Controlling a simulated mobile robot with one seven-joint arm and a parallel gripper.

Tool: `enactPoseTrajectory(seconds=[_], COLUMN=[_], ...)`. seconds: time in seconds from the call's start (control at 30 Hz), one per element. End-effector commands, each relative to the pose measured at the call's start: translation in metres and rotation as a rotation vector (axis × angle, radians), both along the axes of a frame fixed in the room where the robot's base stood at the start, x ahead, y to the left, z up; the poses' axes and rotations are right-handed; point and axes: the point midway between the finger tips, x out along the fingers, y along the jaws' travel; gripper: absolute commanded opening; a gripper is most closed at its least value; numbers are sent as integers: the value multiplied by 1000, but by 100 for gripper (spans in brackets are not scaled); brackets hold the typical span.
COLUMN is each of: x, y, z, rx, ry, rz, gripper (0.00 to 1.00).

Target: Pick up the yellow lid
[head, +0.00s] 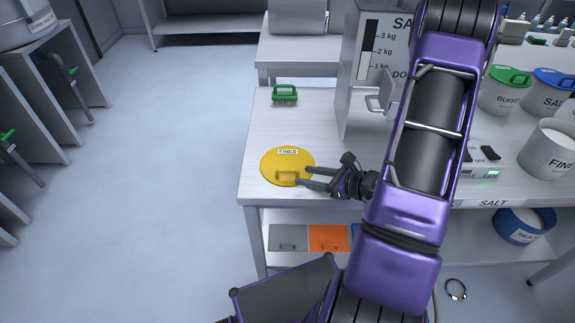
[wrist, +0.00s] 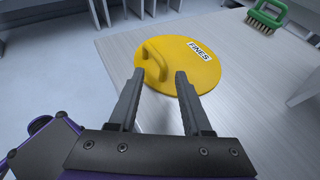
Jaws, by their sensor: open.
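The yellow lid (head: 270,164) is a round disc with a white "FINES" label and a raised handle, lying flat near the left front corner of the table. It also shows in the wrist view (wrist: 190,72), where its handle (wrist: 155,61) stands up on the lid's left part. My gripper (head: 304,176) is open at the lid's right side in the head view, its fingers reaching over the lid's edge toward the handle. In the wrist view my gripper (wrist: 160,74) has nothing between its fingers; the handle appears just beyond the fingertips. I cannot tell the exact gap.
A green brush (head: 284,95) lies on the table (head: 325,125) behind the lid. A salt hopper (head: 365,75) stands behind to the right. An open white FINES tub (head: 545,158) and lidded tubs stand far right. The table edge is close to the lid's left.

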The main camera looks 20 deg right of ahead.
Motion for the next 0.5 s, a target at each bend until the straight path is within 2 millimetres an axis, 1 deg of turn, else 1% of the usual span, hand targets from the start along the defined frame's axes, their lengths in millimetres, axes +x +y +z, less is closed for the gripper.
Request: enactPoseTrajectory(seconds=[0.1,0.23,0.33,0.5], x=[15,30,37,38], y=[7,15,18,19], z=[-9,-16,-19,-19], rx=[2,2,1,0], ry=[0,0,0,0], rz=[4,4,2,1], gripper=[49,49,49,49])
